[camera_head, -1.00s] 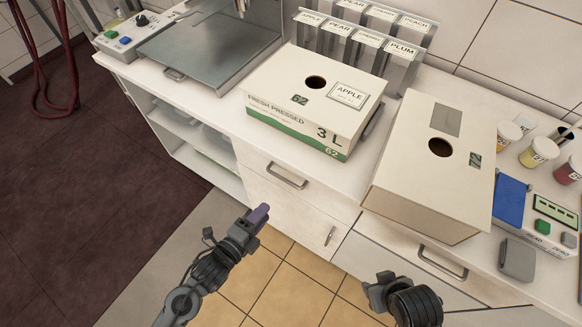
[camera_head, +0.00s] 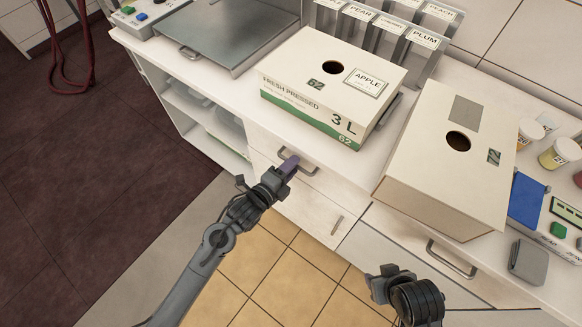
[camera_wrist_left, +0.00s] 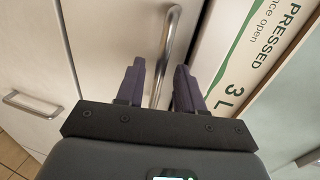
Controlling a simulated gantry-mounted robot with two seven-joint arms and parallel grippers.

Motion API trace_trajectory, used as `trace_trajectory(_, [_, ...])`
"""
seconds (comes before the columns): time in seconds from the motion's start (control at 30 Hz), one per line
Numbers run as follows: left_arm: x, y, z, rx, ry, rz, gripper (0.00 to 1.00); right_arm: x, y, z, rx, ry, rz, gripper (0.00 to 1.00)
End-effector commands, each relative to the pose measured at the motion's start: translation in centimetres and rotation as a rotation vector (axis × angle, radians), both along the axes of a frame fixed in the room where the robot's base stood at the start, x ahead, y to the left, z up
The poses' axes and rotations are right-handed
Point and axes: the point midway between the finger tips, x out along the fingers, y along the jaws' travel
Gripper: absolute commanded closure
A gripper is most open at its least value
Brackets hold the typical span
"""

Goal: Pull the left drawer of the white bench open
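The left drawer (camera_head: 323,190) of the white bench (camera_head: 225,103) is shut, its front flush with the bench. Its metal bar handle (camera_head: 312,173) also shows in the left wrist view (camera_wrist_left: 168,45). My left gripper (camera_head: 291,161) is at this handle. In the left wrist view its two dark fingers (camera_wrist_left: 160,82) are apart, with the handle bar running between them and a gap on each side. My right gripper (camera_head: 378,284) hangs low in front of the right drawer (camera_head: 400,248), away from its handle; its fingers are hard to make out.
A 3 L apple carton (camera_head: 315,85) stands on the bench above the left drawer. A second carton (camera_head: 440,190) stands to its right. Below the drawer is a cupboard door with its own handle (camera_head: 337,225). The tiled floor (camera_head: 275,275) in front is clear.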

Motion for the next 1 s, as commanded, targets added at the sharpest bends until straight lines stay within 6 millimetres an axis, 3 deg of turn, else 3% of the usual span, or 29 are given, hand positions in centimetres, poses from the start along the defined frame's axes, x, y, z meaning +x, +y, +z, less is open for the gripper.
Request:
trace_trajectory(0.37, [0.32,-0.24,-0.10,0.001,0.001,0.000,0.63,0.02,0.00,-0.04,0.000,-0.001,0.000,0.57])
trace_trajectory(0.6, [0.30,-0.22,-0.10,0.001,0.001,0.000,1.00,0.02,0.01,-0.03,0.000,-0.002,0.000,0.57])
trace_trajectory(1.0, [0.22,-0.25,-0.08,0.000,0.001,-0.002,1.00,0.01,0.01,0.06,0.000,-0.002,0.000,0.57])
